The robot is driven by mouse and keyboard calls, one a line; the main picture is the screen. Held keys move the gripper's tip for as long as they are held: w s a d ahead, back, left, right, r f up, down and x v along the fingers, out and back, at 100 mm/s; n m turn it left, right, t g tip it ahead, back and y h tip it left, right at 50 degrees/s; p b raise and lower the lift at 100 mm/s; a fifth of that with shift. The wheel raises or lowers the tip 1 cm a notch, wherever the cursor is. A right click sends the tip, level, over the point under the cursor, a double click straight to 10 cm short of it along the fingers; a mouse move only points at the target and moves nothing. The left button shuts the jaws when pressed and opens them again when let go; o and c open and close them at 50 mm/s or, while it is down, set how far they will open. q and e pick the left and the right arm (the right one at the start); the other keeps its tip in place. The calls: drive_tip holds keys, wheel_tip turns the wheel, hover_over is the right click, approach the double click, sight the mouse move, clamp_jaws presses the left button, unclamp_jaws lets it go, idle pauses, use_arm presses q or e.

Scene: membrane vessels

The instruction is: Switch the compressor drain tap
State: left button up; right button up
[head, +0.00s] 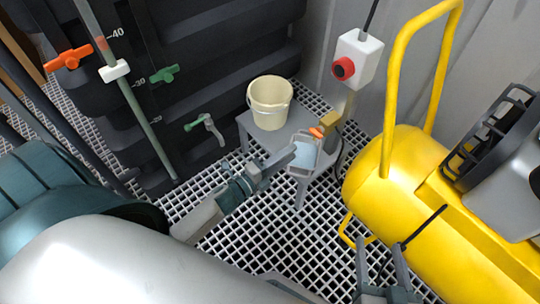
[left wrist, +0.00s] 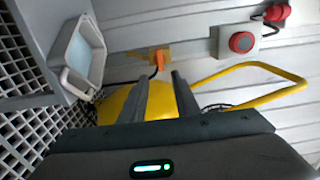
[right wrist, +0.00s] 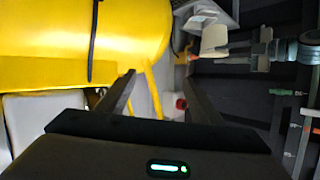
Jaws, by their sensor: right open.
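The yellow compressor (head: 410,195) stands at the right in the head view. A tap with an orange handle (head: 316,132) and a brass-coloured body (head: 331,119) sits near its far end, beside the wall; it also shows in the left wrist view (left wrist: 158,60), beyond the fingertips. I take it for the drain tap. My left gripper (head: 290,155) is short of the tap, not touching it; in its wrist view the fingers (left wrist: 161,75) are apart with nothing between them. My right gripper (head: 380,243) is open and empty beside the compressor's near side, by a yellow loop (head: 347,228).
A grey stool (head: 250,130) carries a cream bucket (head: 270,100); a tray with a pale blue inside (head: 303,165) is beside my left gripper. A white box (head: 360,55) with a red button is on the wall. Black tanks with orange and green taps stand left.

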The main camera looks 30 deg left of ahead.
use_arm(q)
drive_tip(key=v, duration=0.7)
use_arm(e)
drive_tip(key=shift+s+d+f+g, duration=0.2)
drive_tip(key=shift+d+f+g, duration=0.1)
drive_tip(key=shift+f, duration=0.2)
use_arm(q)
drive_tip(key=shift+d+r, duration=0.1)
use_arm(e)
drive_tip(key=shift+a, duration=0.15)
